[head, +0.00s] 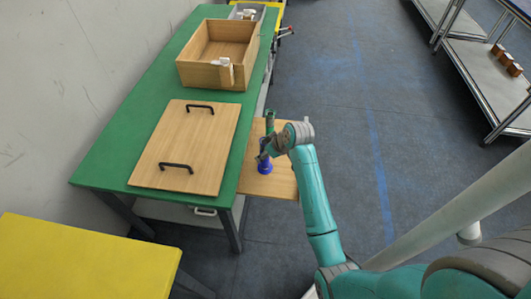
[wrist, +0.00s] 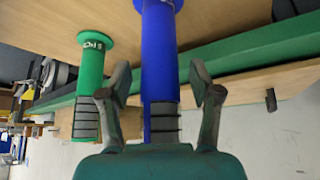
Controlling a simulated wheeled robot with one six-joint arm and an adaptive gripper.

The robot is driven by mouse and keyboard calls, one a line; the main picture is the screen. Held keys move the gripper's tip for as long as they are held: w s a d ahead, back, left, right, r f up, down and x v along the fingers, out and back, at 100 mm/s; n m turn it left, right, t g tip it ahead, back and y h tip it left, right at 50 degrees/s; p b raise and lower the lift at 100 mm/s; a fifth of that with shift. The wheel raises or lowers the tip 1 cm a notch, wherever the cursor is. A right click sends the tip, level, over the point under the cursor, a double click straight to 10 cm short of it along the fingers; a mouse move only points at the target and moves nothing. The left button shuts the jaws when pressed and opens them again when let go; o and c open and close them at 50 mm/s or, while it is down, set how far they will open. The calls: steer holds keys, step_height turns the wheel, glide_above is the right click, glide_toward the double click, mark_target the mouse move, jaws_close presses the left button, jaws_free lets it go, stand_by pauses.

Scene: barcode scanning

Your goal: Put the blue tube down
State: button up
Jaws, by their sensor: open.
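The blue tube (head: 264,165) stands upright, its flared end on the small wooden side board (head: 284,183), partly covered by my gripper (head: 263,150). In the wrist view the blue tube (wrist: 158,50) passes between the two fingers of my gripper (wrist: 159,80). The fingers are open, with a visible gap on each side of the tube. A dark striped patch marks the tube near the palm. A green tube (wrist: 91,65) with a similar patch stands beside it, left in the wrist view; in the head view it is the green tube (head: 270,120) behind.
The green table (head: 121,147) carries a wooden panel (head: 207,138) with two black handles and an open wooden box (head: 187,75) farther back. A yellow table (head: 80,262) is at lower left. Open floor lies to the right, before a metal shelf (head: 490,75).

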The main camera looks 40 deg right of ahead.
steer(key=v, duration=1.2)
steer(key=s+a+f+m+t+h, duration=0.1)
steer(key=s+a+f+t, duration=0.1)
steer(key=s+a+f, duration=0.5)
steer(key=s+a+f+m+t+h, duration=0.1)
steer(key=s+a+f, duration=0.3)
steer(key=a, duration=0.5)
steer(key=s+a+r+t, duration=0.2)
steer(key=s+a+r, duration=0.2)
steer(key=s+r, duration=0.3)
steer(key=s+a+r+n+t+y, duration=0.1)
steer(key=s+a+r+t, duration=0.2)
steer(key=s+r, duration=0.4)
steer(key=s+a, duration=0.1)
steer(key=s, duration=0.7)
steer(key=shift+r+y, duration=0.3)
steer(key=shift+s, duration=0.1)
